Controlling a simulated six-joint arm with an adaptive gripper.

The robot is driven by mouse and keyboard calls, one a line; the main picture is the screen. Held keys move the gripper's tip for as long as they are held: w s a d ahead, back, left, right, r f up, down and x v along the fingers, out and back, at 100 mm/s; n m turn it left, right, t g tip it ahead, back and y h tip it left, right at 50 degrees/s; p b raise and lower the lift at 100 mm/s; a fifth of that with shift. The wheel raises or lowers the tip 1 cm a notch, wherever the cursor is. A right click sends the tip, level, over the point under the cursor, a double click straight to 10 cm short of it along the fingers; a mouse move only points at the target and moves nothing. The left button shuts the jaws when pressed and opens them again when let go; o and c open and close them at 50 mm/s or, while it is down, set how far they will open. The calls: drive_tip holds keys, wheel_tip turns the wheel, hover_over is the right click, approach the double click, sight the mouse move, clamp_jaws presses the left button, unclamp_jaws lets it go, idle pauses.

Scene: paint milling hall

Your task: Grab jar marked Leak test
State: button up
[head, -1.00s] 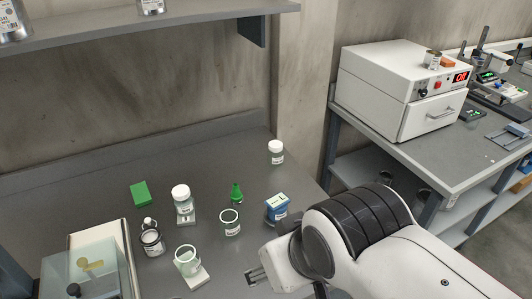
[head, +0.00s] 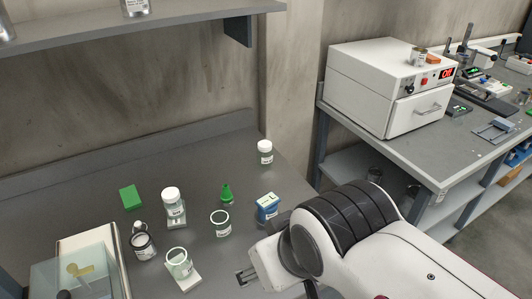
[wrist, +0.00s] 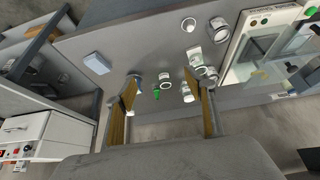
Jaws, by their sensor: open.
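Several jars stand on the grey bench; their labels are too small to read, so I cannot tell which is marked Leak test. A white-lidded jar (head: 265,153) stands alone at the back right. Another white-lidded jar (head: 171,196) stands on a small pale block. An open jar (head: 221,225) is near the middle, and another open jar (head: 179,263) is on a white square piece in front. My gripper (head: 246,276) is low at the front, right of the jars, open and empty. In the wrist view its two fingers (wrist: 168,98) are spread apart, with the jars beyond them.
A glass-covered instrument (head: 78,272) is at front left. A shelf (head: 190,22) overhangs the back. A white oven (head: 385,85) stands right.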

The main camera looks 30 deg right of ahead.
sight(261, 149)
drive_tip(key=shift+w, duration=0.15)
drive_tip(key=w+d+r+m+t, duration=0.1)
drive_tip(key=w+m+t, duration=0.15)
drive_tip(key=w, duration=1.45)
drive_tip(key=w+d+r+m+t, duration=0.1)
drive_tip(key=w+t, duration=0.2)
drive_tip(key=w, duration=1.5)
drive_tip(key=w+d+f+m+h, duration=0.3)
drive_tip(key=w+d+f+h, duration=0.2)
drive_tip(key=w+d+f, duration=0.4)
drive_tip(key=w+d+f+h, duration=0.1)
drive_tip(key=d+f, duration=0.2)
drive_tip(key=d+f+m+h, duration=0.1)
drive_tip(key=d+f+h, duration=0.1)
drive_tip(key=d+f, duration=0.1)
drive_tip(key=w+d+f+m+h, duration=0.1)
drive_tip(key=d+f+h, duration=0.1)
drive_tip(key=d+f, duration=0.1)
drive_tip(key=shift+w+d+f+m+g, duration=0.15)
drive_tip(key=shift+d+g, duration=0.05)
drive_tip(key=shift+d, duration=0.1)
drive_tip(key=shift+w+d+f+m+g, duration=0.1)
drive_tip(key=shift+w+d+f+g, duration=0.05)
drive_tip(key=shift+d, duration=0.15)
